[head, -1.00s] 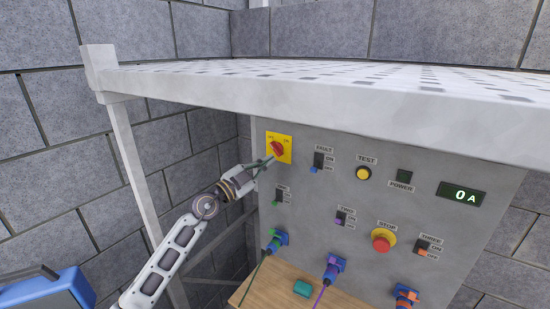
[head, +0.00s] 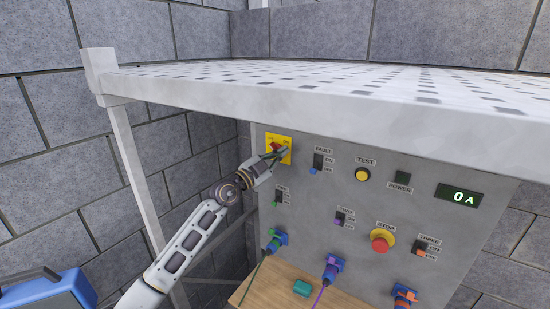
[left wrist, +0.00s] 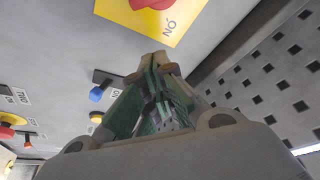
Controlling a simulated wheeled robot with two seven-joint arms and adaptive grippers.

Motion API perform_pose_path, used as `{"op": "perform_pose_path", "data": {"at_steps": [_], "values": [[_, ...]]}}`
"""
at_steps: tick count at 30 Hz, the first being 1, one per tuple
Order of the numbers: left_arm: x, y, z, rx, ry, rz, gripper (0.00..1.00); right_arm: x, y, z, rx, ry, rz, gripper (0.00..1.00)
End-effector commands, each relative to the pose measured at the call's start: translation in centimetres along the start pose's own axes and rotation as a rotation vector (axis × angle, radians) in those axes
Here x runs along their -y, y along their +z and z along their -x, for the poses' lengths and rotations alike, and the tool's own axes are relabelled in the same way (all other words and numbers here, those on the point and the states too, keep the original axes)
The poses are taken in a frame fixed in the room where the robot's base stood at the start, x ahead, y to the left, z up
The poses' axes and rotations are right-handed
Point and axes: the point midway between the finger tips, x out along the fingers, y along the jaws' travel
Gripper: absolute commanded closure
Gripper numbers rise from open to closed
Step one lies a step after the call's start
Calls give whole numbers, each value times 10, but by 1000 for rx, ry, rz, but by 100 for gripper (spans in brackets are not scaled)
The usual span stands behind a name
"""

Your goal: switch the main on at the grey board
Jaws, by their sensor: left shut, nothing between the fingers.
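The grey board (head: 455,222) stands under a shelf. Its main switch is a red rotary knob (head: 275,146) on a yellow plate (head: 285,139) at the board's upper left. The knob's setting is hard to read, as my fingers partly cover it. My left gripper (head: 279,154) is shut and empty, with its tips in front of the plate's lower part, close to the knob. In the left wrist view the knob (left wrist: 150,4) is cut off by the top edge, and the shut fingertips (left wrist: 155,68) lie below the plate (left wrist: 172,25). Contact cannot be told. My right gripper is out of view.
The perforated shelf (head: 300,89) overhangs the board closely above the plate. Right of the plate are the FAULT switch (head: 318,161), yellow TEST button (head: 362,174) and dark POWER lamp (head: 403,178). The display (head: 461,195) reads 0 A. The red STOP button (head: 380,244) sits lower.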

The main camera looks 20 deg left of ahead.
Motion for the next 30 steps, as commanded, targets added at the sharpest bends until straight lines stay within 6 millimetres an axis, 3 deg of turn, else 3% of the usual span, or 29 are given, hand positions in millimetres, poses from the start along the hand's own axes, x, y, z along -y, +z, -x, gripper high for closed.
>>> {"op": "perform_pose_path", "data": {"at_steps": [13,30], "values": [[1,-1,-34,-1,0,-1,100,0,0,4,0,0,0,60],[-1,26,-24,0,0,-1,100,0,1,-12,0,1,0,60]]}}
